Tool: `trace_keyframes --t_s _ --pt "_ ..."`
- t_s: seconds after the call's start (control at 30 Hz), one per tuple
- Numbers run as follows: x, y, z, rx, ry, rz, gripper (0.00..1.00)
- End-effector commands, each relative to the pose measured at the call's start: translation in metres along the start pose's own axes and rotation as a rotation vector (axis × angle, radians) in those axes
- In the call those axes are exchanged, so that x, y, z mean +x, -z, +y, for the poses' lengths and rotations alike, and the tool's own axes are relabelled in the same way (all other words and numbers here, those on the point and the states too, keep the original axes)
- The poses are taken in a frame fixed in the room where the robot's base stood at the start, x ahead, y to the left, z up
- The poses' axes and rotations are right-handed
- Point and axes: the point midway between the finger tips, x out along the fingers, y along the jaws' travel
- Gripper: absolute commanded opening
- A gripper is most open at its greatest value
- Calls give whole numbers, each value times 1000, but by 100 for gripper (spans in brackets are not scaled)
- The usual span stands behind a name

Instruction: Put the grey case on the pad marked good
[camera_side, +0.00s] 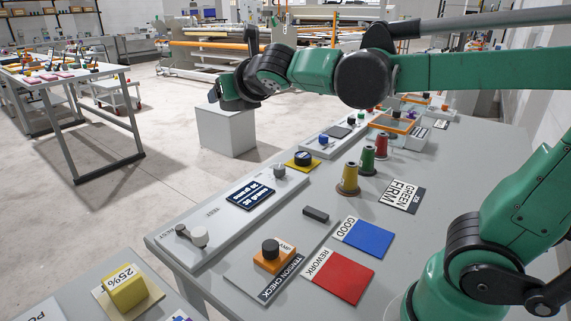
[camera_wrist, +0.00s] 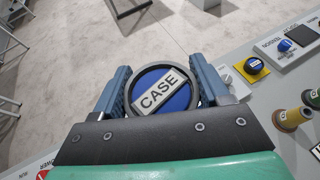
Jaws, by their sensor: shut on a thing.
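In the wrist view, my gripper (camera_wrist: 162,88) is shut on the grey case (camera_wrist: 182,76), a round piece with a dark grey rim and a blue face labelled CASE. One finger is on each side of it. In the side view, my gripper (camera_side: 214,94) is raised at the far left end of the arm, beyond the bench's far edge; the case cannot be made out there. The pad marked good (camera_side: 368,238) is a bare blue square with a white GOOD label, on the bench at the lower right, well away from my gripper.
A red rework pad (camera_side: 338,276) lies beside the good pad. A tension check station (camera_side: 272,263), a small dark block (camera_side: 316,214), thread spools (camera_side: 348,179) and a yellow button plate (camera_side: 303,160) are on the bench. A white box (camera_side: 226,130) stands on the floor.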

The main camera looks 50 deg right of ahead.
Motion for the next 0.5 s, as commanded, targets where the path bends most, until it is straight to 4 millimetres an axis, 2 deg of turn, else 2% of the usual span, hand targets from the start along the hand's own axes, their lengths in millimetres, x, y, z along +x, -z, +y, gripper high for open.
trace_keyframes --t_s 0.07,0.2,0.4,0.5 --pt "-13 4 17 -21 -50 -1 8" --pt "-22 8 28 -35 -85 -1 8" --pt "-22 8 29 -35 -86 0 8" --pt "-16 6 21 -25 -61 0 8"
